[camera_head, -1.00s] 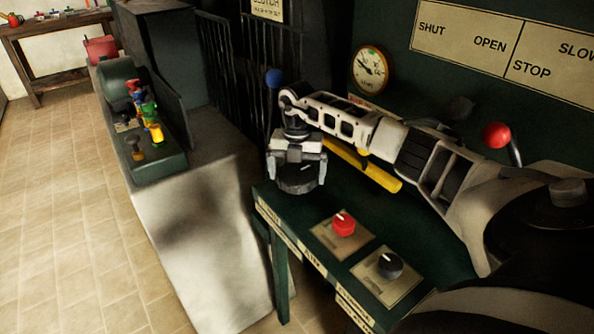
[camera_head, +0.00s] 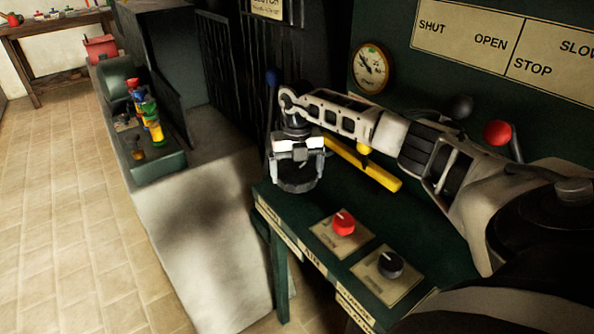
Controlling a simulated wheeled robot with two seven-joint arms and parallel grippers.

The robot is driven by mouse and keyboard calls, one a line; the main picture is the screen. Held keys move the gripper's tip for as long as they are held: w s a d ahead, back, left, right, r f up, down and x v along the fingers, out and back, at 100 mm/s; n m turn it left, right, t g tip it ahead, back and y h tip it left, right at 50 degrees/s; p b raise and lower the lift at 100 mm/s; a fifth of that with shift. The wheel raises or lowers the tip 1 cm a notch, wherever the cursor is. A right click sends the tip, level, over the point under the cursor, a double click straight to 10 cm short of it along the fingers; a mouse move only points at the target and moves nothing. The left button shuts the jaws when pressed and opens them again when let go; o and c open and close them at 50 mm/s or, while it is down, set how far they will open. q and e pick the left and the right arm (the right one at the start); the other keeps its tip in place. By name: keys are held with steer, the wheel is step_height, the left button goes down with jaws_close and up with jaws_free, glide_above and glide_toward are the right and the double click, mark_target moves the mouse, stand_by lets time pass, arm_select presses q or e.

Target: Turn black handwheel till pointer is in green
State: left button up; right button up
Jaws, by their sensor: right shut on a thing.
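The black handwheel (camera_head: 297,186) sits at the far left corner of the green desk, mostly hidden under my right gripper. My right gripper (camera_head: 298,166) points down with its fingers on either side of the wheel and is shut on it. The round gauge (camera_head: 370,68) is on the dark panel behind, with a pale dial, dark pointer and a small green patch near its top. The pointer is too small to read surely against the green. My left gripper is not in view.
A red knob (camera_head: 344,222) and a black knob (camera_head: 390,264) sit on plates at the desk's front. Red-ball (camera_head: 497,133) and blue-topped (camera_head: 271,78) levers stand nearby.

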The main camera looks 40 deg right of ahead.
mark_target(297, 171)
steer(key=n, duration=0.4)
steer(key=shift+n, duration=0.3)
steer(key=n+b, duration=0.1)
steer(key=n, duration=0.2)
steer(key=shift+r+n, duration=0.1)
steer(key=shift+n, duration=0.2)
steer(key=n, duration=0.3)
steer(key=shift+n, duration=0.3)
steer(key=shift+w+n+b, duration=0.1)
steer(key=shift+n+b, duration=0.25)
steer(key=shift+n, duration=1.55)
steer(key=o, duration=0.7)
step_height(297, 171, up, 16)
steer(key=shift+r, duration=0.1)
